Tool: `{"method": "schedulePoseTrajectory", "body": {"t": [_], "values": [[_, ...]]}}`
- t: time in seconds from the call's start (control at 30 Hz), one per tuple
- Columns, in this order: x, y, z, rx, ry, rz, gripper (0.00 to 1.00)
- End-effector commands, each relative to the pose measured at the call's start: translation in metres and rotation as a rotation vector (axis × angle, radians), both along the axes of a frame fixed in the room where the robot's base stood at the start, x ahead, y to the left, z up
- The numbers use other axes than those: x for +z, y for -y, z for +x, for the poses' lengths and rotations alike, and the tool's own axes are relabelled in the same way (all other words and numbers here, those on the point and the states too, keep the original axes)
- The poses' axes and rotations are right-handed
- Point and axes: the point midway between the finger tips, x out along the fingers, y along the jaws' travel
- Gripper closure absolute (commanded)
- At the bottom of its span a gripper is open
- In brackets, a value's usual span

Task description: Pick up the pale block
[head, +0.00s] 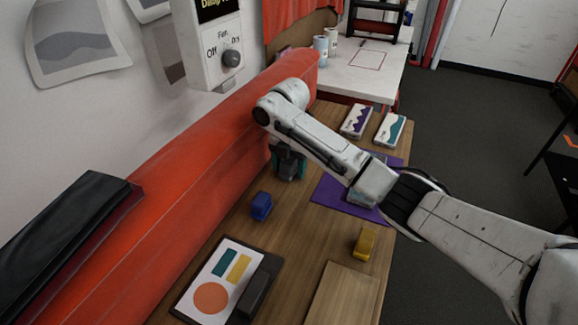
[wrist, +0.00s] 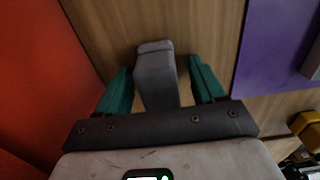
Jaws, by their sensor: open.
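A pale grey block (wrist: 156,78) with a stepped end stands on the wooden table in the wrist view. It lies between the two green fingers of my gripper (wrist: 163,88), with a gap visible on each side. My gripper is open. In the head view my gripper (head: 289,165) points down at the table beside the orange-red barrier. The block cannot be made out clearly there, as the gripper covers that spot.
A blue block (head: 262,206) and a yellow block (head: 365,244) stand nearer on the table (head: 308,231). A purple mat (head: 331,190) lies right of my gripper, partly under my arm. The orange-red barrier (head: 190,175) runs close along the left. Two boxes (head: 356,121) (head: 390,129) stand behind.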

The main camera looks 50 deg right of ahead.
Motion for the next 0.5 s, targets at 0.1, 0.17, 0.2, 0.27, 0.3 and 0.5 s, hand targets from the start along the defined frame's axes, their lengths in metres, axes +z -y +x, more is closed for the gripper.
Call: {"method": "schedulePoseTrajectory", "body": {"t": [0.1,0.17,0.2,0.27,0.3,0.5], "values": [[0.0,0.0,-0.0001,0.0,0.0,0.0,0.33],[0.0001,0.0,-0.0001,0.0,0.0,0.0,0.39],[0.0001,0.0,-0.0001,0.0,0.0,0.0,0.42],[0.0002,0.0,-0.0001,0.0,0.0,0.0,0.48],[0.0002,0.0,-0.0001,0.0,0.0,0.0,0.52],[0.0003,0.0,-0.0001,0.0,0.0,0.0,0.71]]}}
